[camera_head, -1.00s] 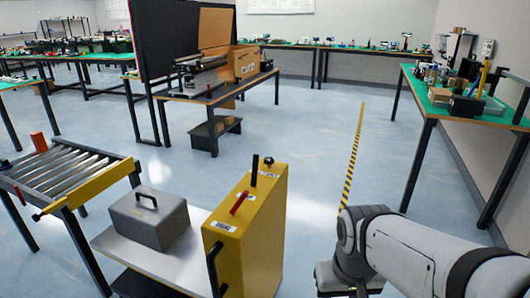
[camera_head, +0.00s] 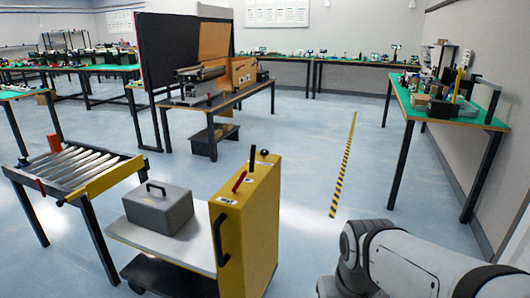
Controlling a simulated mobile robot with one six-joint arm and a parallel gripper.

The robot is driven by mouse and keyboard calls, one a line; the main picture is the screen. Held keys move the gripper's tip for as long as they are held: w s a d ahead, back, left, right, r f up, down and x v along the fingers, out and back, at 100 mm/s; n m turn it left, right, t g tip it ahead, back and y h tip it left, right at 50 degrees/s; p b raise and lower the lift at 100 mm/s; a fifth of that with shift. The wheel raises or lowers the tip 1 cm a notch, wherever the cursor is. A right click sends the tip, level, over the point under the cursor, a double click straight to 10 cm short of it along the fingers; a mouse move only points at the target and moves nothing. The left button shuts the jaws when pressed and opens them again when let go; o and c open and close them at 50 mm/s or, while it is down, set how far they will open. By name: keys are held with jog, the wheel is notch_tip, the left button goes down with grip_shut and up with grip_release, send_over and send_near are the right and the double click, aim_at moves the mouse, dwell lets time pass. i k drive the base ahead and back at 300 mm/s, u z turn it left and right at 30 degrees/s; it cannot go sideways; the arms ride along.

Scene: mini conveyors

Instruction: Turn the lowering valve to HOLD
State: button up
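A yellow lift cart (camera_head: 252,230) stands at lower centre with a grey platform (camera_head: 150,238) on its left. Its top carries a tilted red lever (camera_head: 240,181), an upright black lever (camera_head: 253,158) and a black round knob (camera_head: 264,153). Which of them is the lowering valve I cannot tell; the small white label (camera_head: 227,201) is too small to read. A black handle (camera_head: 221,240) is on the cart's side. A grey box (camera_head: 158,212) with a black handle sits on the platform. My white arm enters at lower right, beside the cart and apart from it; my gripper is out of sight.
A roller conveyor (camera_head: 72,170) with a yellow side rail stands left of the cart. A workbench (camera_head: 208,106) stands behind, and a green-topped table (camera_head: 446,109) at right. The floor between, with a yellow-black strip (camera_head: 343,165), is clear.

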aim_at(264, 152)
jog(key=z, duration=0.7)
jog(key=i, duration=1.75)
jog(key=u, duration=0.65)
jog(key=k, duration=0.7)
jog(key=u, duration=0.2)
jog(key=i, duration=0.75)
jog(key=z, duration=0.1)
